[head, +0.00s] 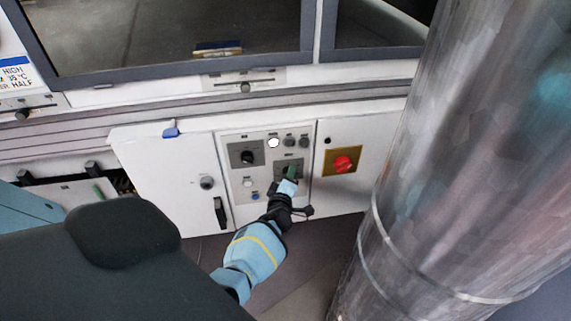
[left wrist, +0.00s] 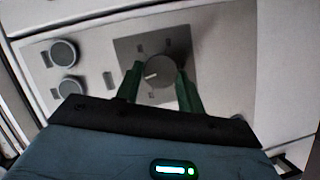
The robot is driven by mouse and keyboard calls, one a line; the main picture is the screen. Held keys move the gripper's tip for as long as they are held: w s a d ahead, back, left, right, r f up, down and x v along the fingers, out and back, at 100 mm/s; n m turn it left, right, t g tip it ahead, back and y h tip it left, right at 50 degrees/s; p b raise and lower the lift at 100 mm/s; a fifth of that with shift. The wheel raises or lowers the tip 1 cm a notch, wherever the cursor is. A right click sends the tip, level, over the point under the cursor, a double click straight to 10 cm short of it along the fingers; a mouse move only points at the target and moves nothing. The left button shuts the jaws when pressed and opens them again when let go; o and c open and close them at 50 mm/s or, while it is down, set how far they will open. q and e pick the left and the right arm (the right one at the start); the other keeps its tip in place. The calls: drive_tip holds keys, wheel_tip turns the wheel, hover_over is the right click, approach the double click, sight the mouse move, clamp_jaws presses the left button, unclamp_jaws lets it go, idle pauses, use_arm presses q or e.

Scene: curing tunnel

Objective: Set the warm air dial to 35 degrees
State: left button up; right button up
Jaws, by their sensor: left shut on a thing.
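A round grey dial (left wrist: 161,71) sits on a square dark plate (left wrist: 188,47) in the left wrist view. A pale pointer mark on the dial points to the left. The plate's small labels are too blurred to read, so I cannot confirm that this is the warm air dial. My left gripper (left wrist: 158,85) has its green fingers on either side of the dial and is shut on it. In the head view my left gripper (head: 288,174) is at the lower right plate of the white control panel (head: 231,155), partly covering the dial. My right gripper is out of view.
A red knob (head: 343,164) on a yellow plate is to the right. A large metal cylinder (head: 440,150) stands at the right.

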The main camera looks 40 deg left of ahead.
use_arm(q)
drive_tip(key=m+g+p, duration=0.1)
drive_tip(key=m, duration=0.2)
drive_tip(key=m+g+y+p, duration=0.1)
drive_tip(key=m+g, duration=0.1)
drive_tip(key=m, duration=0.1)
drive_tip(key=r+m+g+y+p, duration=0.1)
drive_tip(key=m+g, duration=0.1)
drive_tip(key=m, duration=0.1)
drive_tip(key=shift+w+d+p, duration=0.15)
drive_tip(key=shift+w+p, duration=0.25)
drive_tip(key=shift+y, duration=0.3)
idle(0.3)
drive_tip(key=o, duration=0.8)
drive_tip(key=shift+o, duration=1)
drive_tip(key=shift+d+f, duration=0.1)
